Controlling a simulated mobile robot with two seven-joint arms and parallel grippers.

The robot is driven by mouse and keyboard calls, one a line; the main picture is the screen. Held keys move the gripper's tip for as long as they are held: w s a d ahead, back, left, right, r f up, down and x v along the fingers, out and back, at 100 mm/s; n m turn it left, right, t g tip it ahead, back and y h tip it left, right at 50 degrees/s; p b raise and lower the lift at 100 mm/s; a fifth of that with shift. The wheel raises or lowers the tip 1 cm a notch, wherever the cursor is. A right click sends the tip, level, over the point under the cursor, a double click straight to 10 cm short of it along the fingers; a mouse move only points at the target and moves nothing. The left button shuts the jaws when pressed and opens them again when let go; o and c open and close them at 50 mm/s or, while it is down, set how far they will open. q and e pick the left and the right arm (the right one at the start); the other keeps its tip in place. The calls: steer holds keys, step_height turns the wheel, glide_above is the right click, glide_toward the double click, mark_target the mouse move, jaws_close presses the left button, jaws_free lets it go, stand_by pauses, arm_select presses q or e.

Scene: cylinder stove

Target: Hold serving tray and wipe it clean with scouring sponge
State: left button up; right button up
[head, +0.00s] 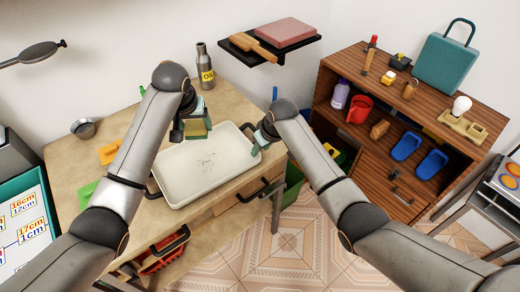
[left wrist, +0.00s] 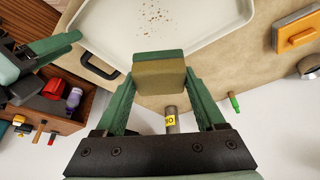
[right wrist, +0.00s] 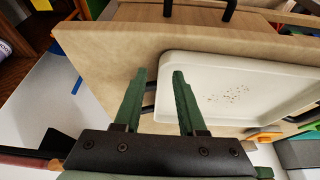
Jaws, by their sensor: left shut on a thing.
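The white serving tray (head: 185,182) lies on the wooden table, with brown crumbs (head: 207,160) near its middle. It also shows in the left wrist view (left wrist: 205,30) and the right wrist view (right wrist: 200,70). My left gripper (head: 197,128) is shut on the scouring sponge (left wrist: 158,80), a yellowish-brown and dark block, near the tray's far edge. In the head view the sponge (head: 196,130) is apart from the crumbs. My right gripper (right wrist: 155,75) is open at the tray's right end. Its fingers are on either side of a dark tray handle (right wrist: 149,108); contact is unclear.
The table (head: 75,165) also holds an oil bottle (head: 205,75), a metal bowl (head: 83,128), an orange item (head: 108,152) and a green item (head: 87,193). A wall shelf (head: 240,50) hangs behind. A wooden cabinet (head: 335,70) stands to the right.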

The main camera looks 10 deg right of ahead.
steer(key=shift+x, duration=0.95)
jaws_close()
stand_by(0.9)
